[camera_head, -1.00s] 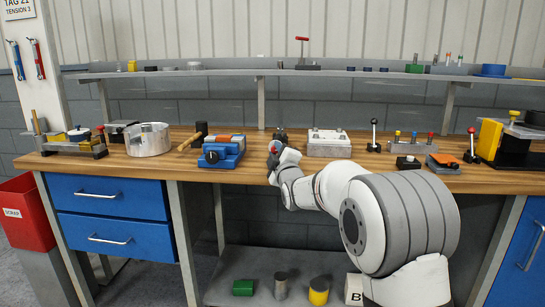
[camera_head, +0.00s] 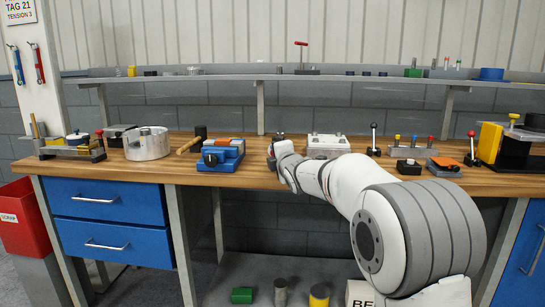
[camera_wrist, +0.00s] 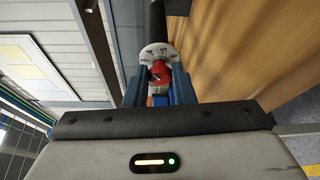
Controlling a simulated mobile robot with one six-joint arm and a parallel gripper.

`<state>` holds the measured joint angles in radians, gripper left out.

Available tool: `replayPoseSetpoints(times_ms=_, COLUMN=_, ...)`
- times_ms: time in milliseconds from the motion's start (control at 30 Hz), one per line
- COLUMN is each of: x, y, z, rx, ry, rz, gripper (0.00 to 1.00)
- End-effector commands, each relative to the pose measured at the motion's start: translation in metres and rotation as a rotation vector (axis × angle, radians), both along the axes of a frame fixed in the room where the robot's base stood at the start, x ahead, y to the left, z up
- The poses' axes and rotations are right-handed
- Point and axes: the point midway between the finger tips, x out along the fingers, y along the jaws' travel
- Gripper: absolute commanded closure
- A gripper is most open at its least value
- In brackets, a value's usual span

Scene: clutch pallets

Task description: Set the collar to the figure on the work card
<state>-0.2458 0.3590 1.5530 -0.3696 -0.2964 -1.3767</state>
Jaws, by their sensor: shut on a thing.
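The work card (camera_head: 20,11) on the post at the upper left reads TAG 21, TENSION 3. In the wrist view, a white numbered ring (camera_wrist: 150,51) sits at the end of a dark cylinder (camera_wrist: 157,20). Figures around 3 to 6 show on it, but I cannot tell which one is set. My gripper (camera_wrist: 160,84) is shut on the red collar (camera_wrist: 159,70) just in front of this ring. In the head view my gripper (camera_head: 276,138) is over the middle of the bench, and my wrist hides the collar.
A blue vise (camera_head: 221,155) stands left of my gripper, with a hammer (camera_head: 191,145) beyond it. A pale block (camera_head: 327,145) is close on the right, then a black lever (camera_head: 373,139). Bare bench top (camera_head: 255,172) lies in front. A shelf (camera_head: 230,79) runs behind.

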Motion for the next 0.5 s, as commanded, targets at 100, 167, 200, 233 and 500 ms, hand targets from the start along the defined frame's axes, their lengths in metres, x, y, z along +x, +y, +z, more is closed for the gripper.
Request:
replayPoseSetpoints(times_ms=100, x=0.0000, y=0.0002, z=-0.0001, rx=-0.009, ry=0.000, rz=0.000, gripper=1.00)
replayPoseSetpoints(times_ms=167, x=0.0000, y=0.0003, z=-0.0001, rx=-0.009, ry=0.000, rz=0.001, gripper=1.00)
replayPoseSetpoints(times_ms=200, x=0.0000, y=0.0004, z=-0.0001, rx=-0.009, ry=0.000, rz=0.001, gripper=1.00)
replayPoseSetpoints(times_ms=233, x=0.0000, y=0.0004, z=-0.0001, rx=-0.010, ry=0.001, rz=0.001, gripper=1.00)
replayPoseSetpoints(times_ms=500, x=0.0000, y=0.0006, z=-0.0002, rx=-0.009, ry=0.000, rz=0.001, gripper=0.72)
